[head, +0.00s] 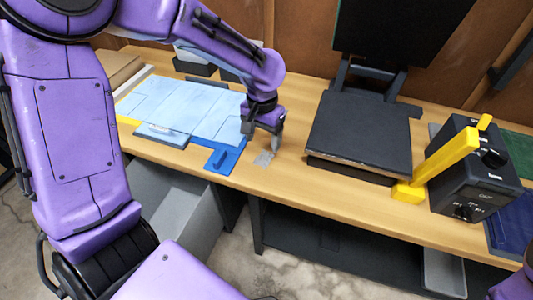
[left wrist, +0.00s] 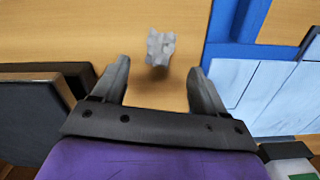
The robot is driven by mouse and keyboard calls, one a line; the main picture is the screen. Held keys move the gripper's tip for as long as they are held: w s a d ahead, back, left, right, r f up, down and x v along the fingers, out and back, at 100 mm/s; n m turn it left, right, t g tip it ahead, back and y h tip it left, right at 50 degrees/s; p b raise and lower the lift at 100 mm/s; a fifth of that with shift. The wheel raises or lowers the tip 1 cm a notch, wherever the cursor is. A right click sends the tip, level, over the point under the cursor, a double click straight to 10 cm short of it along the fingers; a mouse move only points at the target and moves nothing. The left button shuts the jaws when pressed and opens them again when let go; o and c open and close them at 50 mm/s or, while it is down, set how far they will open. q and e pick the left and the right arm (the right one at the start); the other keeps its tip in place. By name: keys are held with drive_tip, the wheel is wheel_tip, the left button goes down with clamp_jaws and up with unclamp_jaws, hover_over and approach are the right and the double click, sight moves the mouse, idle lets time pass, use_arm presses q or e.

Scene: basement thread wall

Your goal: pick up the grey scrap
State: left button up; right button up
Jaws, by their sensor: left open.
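The small grey scrap (head: 264,158) lies on the wooden bench top, just right of the blue mat's corner. In the left wrist view the crumpled grey scrap (left wrist: 160,47) lies on bare wood, a little beyond the fingertips and between their lines. My left gripper (head: 263,140) is open and empty, pointing down just behind the scrap. Its two dark fingers (left wrist: 158,66) stand apart on either side in the left wrist view. Nothing hides the scrap there. My right gripper is not in view.
A blue mat (head: 221,160) with pale blue panels (head: 190,105) lies left of the scrap. A dark flat platform (head: 360,130) stands to the right, with a black box (head: 470,165) and yellow bar (head: 445,157) beyond. Bare wood surrounds the scrap; the bench's front edge is near.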

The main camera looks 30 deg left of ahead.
sight(264, 156)
use_arm(q)
drive_tip(key=shift+a+f, duration=0.1)
drive_tip(key=shift+f, duration=0.5)
drive_tip(key=f, duration=0.4)
drive_tip(key=shift+w+f, duration=0.25)
drive_tip(key=shift+w, duration=0.1)
drive_tip(key=shift+f, duration=0.5)
drive_tip(key=c, duration=1.1)
